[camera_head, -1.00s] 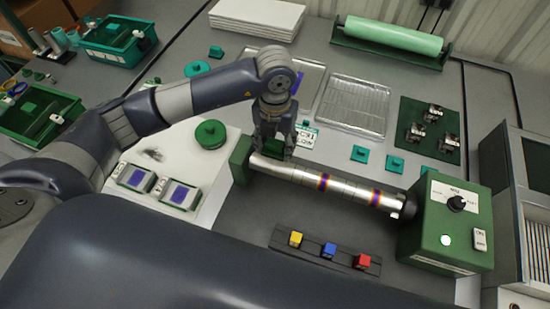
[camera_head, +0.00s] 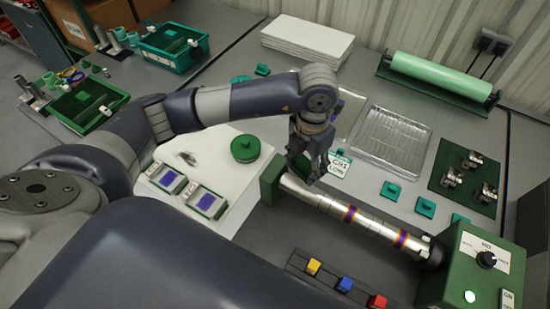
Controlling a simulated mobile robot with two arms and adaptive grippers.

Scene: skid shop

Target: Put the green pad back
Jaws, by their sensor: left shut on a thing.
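My left gripper (camera_head: 311,172) is shut, with its fingers at the left end of a shiny metal tube (camera_head: 335,210). A small dark green piece (camera_head: 297,165), which may be the green pad, shows between and behind the fingers; most of it is hidden. The tube has purple and gold bands and runs from a green block (camera_head: 271,180) to a green control box (camera_head: 468,268) with a dial and a lit button. I cannot tell whether the fingers or the piece touch the tube. My right gripper is not in view.
A round green knobbed lid (camera_head: 245,148) sits on a white board (camera_head: 222,172) with two small displays.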

